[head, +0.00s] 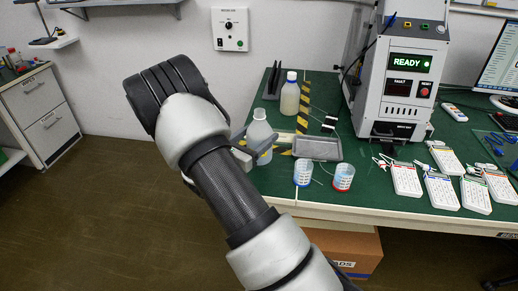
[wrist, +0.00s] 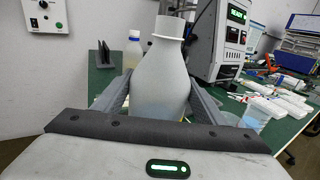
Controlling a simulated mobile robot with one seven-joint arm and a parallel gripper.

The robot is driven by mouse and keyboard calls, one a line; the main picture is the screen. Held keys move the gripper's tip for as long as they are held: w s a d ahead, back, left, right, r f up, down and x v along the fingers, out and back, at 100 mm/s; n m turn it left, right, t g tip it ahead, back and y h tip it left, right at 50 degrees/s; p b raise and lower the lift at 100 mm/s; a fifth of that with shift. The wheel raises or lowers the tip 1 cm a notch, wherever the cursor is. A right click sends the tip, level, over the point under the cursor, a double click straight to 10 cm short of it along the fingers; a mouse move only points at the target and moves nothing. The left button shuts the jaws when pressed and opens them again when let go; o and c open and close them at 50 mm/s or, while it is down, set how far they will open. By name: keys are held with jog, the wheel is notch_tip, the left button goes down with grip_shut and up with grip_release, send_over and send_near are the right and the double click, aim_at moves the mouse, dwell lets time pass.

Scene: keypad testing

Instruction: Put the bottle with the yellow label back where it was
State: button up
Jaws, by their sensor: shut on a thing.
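A translucent white bottle (head: 261,133) with a white cap is upright between the fingers of my gripper (head: 258,148), near the left edge of the green table. In the wrist view the same bottle (wrist: 162,68) fills the middle, and the fingers of my gripper (wrist: 160,95) close on it from both sides. A small yellow patch shows low on it; most of any label is hidden. I cannot tell whether its base touches the table.
A grey tray (head: 317,148) lies right of the held bottle, with blue-banded (head: 303,173) and red-banded (head: 343,178) cups in front. Yellow-black tape (head: 304,105) runs beside the rear bottle. A tester reading READY (head: 402,85) and several white keypads (head: 441,190) stand to the right.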

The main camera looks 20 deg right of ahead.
jog(key=shift+f+b, duration=0.4)
jog(key=shift+f, duration=1.45)
jog(key=shift+f, duration=0.2)
jog(key=o, duration=1.8)
jog(key=shift+c, duration=0.2)
